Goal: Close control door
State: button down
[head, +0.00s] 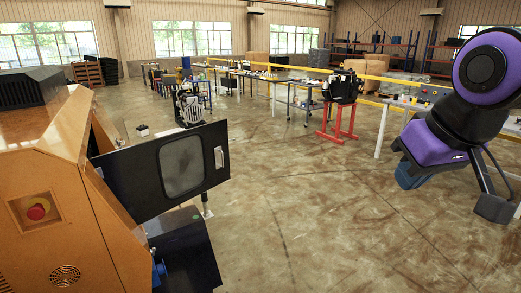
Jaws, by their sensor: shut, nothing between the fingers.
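The control door is a black panel (130,180) with a grey rounded window (182,167) and a pale latch (219,157) near its free edge. It stands swung open, sticking out to the right from the orange light tower housing (75,160). The opening behind it is mostly hidden from this view. My purple and black arm is at the far right, across open floor from the door. My gripper, at the arm's lower end, is shut and empty, well apart from the door. Its fingertips are hard to make out.
A red emergency button (37,210) is on the housing's near face. A dark box-like part (190,255) juts out below the door. The concrete floor (300,220) between door and arm is clear. Farther back stand a red stand (338,122) and several work tables.

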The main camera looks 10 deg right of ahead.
aim_at(151, 178)
jog(key=i+l+z, duration=0.25)
jog(key=i, duration=0.25)
jog(key=i+j+z, duration=0.1)
jog(key=i+z, duration=0.15)
jog(key=i, duration=0.2)
jog(key=i+l+u, duration=0.1)
jog(key=i+u, duration=0.2)
jog(key=i, duration=0.15)
jog(key=i+l+u, duration=0.3)
jog(key=i, duration=0.2)
jog(key=j, duration=0.1)
